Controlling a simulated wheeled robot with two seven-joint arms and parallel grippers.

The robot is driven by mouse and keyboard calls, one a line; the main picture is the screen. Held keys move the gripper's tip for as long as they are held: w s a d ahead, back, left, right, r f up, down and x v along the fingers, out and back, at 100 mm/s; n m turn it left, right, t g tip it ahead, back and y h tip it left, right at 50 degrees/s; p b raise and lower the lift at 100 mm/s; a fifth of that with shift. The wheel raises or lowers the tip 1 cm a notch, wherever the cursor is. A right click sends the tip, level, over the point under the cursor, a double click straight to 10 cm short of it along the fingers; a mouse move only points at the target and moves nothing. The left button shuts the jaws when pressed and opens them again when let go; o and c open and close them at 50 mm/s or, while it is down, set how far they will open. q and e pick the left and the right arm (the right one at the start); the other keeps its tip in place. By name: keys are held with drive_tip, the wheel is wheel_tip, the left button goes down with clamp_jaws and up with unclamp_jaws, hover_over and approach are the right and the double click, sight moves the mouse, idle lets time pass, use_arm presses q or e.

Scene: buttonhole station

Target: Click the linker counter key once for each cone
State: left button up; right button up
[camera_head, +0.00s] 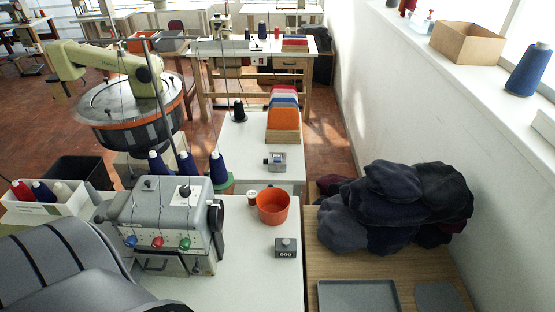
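A small dark grey counter (286,248) sits on the white table at the centre, with a key on top and a front display that seems to read 000. Three blue yarn cones stand behind the grey machine (165,215): a left one (158,165), a middle one (187,164) and a right one (217,169). Other cones stand elsewhere, including a dark one (239,111) farther back. Neither of my grippers is in view.
An orange bowl (272,207) stands just behind the counter. A small device (275,161) sits farther back. A pile of dark hats (395,205) and a grey tray (358,296) are at the right. The white table (245,285) is bare in front of the counter.

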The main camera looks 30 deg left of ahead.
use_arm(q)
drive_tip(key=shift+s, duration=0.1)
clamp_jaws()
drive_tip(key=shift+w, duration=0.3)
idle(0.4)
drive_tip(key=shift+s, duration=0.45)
